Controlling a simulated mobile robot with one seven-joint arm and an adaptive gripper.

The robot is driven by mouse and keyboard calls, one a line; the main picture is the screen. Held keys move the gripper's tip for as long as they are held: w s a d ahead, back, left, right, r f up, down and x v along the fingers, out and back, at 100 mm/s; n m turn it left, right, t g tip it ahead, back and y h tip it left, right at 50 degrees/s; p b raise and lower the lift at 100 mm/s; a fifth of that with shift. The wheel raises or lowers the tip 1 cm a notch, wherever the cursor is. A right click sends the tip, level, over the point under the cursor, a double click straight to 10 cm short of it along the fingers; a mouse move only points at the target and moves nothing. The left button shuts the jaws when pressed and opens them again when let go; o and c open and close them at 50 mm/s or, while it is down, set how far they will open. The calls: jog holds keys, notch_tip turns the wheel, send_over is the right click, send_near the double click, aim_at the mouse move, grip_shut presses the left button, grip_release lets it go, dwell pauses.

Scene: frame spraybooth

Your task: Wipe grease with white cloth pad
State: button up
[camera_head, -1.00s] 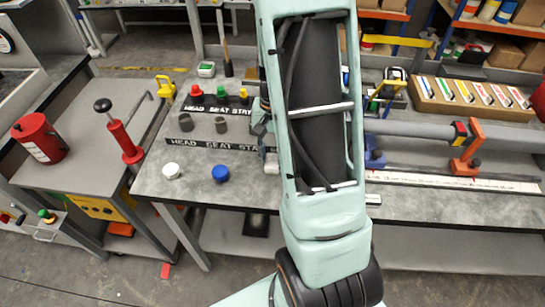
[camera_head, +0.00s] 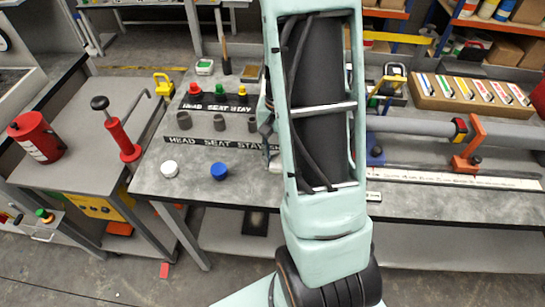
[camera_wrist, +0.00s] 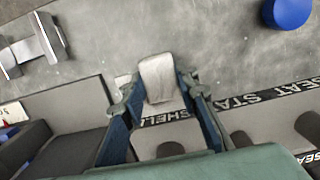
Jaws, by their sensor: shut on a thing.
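The white cloth pad (camera_wrist: 158,78) is between the two fingertips of my gripper (camera_wrist: 157,88) in the wrist view. The blue-sided fingers are closed on its sides, and it hangs over the grey bench top (camera_wrist: 150,30). Whether the pad touches the surface I cannot tell. In the head view my own arm hides the pad and nearly all of the gripper. I cannot make out a grease patch for certain in either view.
A white cap (camera_head: 169,169) and a blue cap (camera_head: 219,171) stand near the bench's front edge. Grey tube pieces (camera_head: 195,127) stand between black lettered strips. A long grey tube (camera_head: 420,127) in an orange clamp (camera_head: 468,145) lies at the right.

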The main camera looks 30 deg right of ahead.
jog(key=shift+s+d+f+b, duration=0.1)
jog(key=shift+s+d+b, duration=0.15)
jog(key=shift+s+d, duration=0.55)
jog(key=shift+s+d+b, duration=0.2)
jog(key=shift+s+d, duration=0.3)
jog(key=shift+d, duration=0.55)
jog(key=shift+w+a, duration=0.4)
jog(key=shift+a, duration=0.2)
jog(key=shift+w+a, duration=0.4)
jog(key=shift+a, duration=0.2)
jog(key=shift+w+a+p, duration=0.15)
jog(key=shift+w+a, duration=0.3)
jog(key=shift+a, duration=0.2)
jog(key=shift+w+a+p, duration=0.15)
jog(key=shift+w+a, duration=0.25)
jog(key=shift+a, duration=0.25)
jog(key=shift+s+d+b, duration=0.1)
jog(key=shift+s+d, duration=0.45)
jog(key=shift+d, duration=0.3)
jog(key=shift+s+d+b, duration=0.1)
jog(key=shift+s+d, duration=0.45)
jog(key=shift+d, duration=0.3)
jog(key=shift+s+d+b, duration=0.1)
jog(key=shift+s+d, duration=0.45)
jog(key=shift+d, duration=0.3)
jog(key=shift+r, duration=0.2)
notch_tip(320, 180, up, 7)
jog(key=p, duration=0.5)
jog(key=shift+w+a, duration=0.1)
